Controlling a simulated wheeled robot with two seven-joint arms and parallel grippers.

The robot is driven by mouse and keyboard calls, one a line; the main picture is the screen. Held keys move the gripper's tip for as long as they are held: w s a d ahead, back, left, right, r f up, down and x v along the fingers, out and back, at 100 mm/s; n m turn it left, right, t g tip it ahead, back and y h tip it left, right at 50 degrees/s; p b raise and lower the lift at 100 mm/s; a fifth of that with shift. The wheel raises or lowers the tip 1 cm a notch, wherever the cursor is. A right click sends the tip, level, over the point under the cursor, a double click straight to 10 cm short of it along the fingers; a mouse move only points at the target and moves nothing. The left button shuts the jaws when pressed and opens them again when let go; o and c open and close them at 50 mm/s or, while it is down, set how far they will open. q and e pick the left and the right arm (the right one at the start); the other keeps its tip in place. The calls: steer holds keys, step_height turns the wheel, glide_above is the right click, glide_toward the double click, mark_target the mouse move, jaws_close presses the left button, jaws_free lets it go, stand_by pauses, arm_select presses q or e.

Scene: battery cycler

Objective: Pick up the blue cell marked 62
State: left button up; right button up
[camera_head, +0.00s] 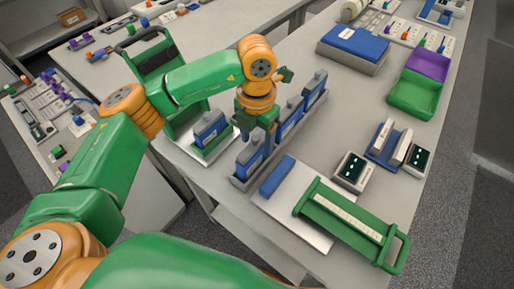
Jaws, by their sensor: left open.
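Several blue cells stand upright in a long grey rack (240,184) in the middle of the bench, among them a near cell (249,153), a middle cell (291,117) and a far cell (311,92). Another blue cell (209,130) stands on a green and white fixture to the left, and a blue block (277,175) lies on a white plate. The number 62 cannot be read on any of them. My left gripper (262,132) is open and points down over the rack, between the near and middle cells. It partly hides the rack there. My right gripper is out of view.
A green handled frame (350,222) lies on the white plate (298,220) at front right. Two small meters (352,171) flank a blue holder at right. Green (414,95) and purple bins and a blue-lidded box (356,42) stand farther back. A dark green carrier is behind my left arm.

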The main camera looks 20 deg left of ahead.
arm_select(q)
steer(key=f, duration=0.2)
steer(key=f+p, duration=0.1)
steer(key=shift+s+a+f, duration=0.1)
steer(key=shift+a+f, duration=0.1)
steer(key=shift+f, duration=0.3)
jaws_close()
stand_by(0.9)
